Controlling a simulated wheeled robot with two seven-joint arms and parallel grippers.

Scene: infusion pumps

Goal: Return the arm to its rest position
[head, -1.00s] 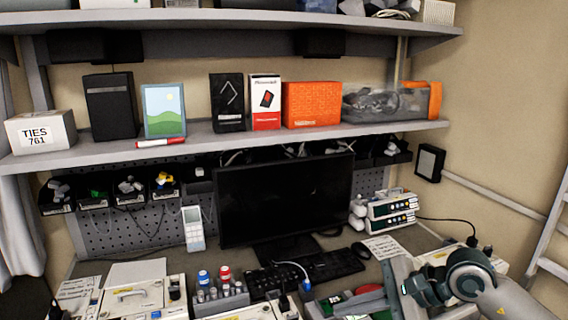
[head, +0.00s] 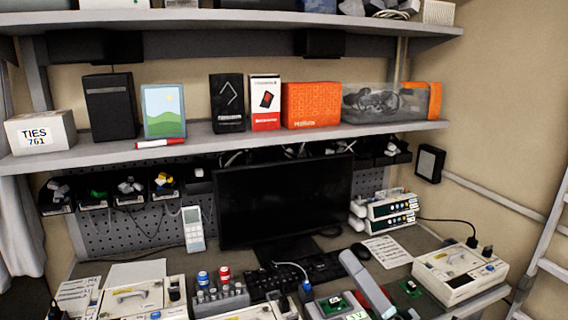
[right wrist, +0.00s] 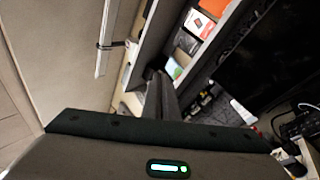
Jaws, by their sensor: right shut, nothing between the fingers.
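Part of my right gripper (head: 366,284) shows at the bottom of the head view, right of centre, as a narrow grey shape in front of the bench. The rest of my right arm is below the picture's edge. In the right wrist view, the dark fingers of my right gripper (right wrist: 163,97) are together with nothing between them. My left gripper and left arm are not in view.
An infusion pump (head: 460,272) stands at the bench's right, another pump (head: 135,300) at the left. A monitor (head: 285,202), keyboard (head: 318,267) and vial rack (head: 220,299) stand between. Green circuit boards (head: 411,288) lie near my gripper. A loaded shelf (head: 230,140) crosses above.

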